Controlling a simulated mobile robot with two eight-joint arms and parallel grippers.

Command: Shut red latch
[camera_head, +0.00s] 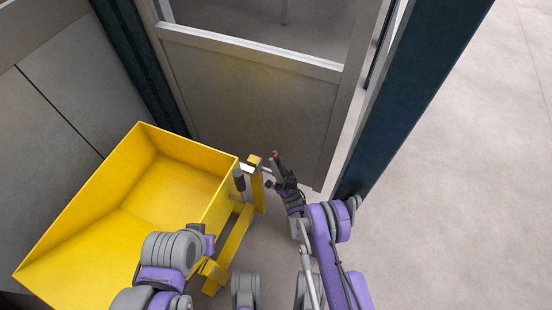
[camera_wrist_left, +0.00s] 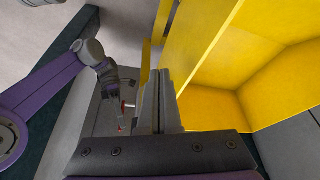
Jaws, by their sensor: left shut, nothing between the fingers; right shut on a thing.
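The red latch (camera_head: 274,155) shows as a small red-tipped dark handle by the lower part of the grey door panel. Part of it is hidden by my right gripper (camera_head: 281,178), which is shut on it. In the left wrist view, small red parts of the latch (camera_wrist_left: 130,104) show close to my right gripper (camera_wrist_left: 116,88). My left gripper (camera_wrist_left: 163,78) is shut and empty, its fingers beside the yellow bin. I cannot tell the latch's exact position behind the fingers.
A yellow bin (camera_head: 142,205) on a yellow frame stands left of the latch, close to both arms. The grey door panel (camera_head: 250,105) stands behind it, with a dark blue post (camera_head: 410,90) on the right. The floor at right is clear.

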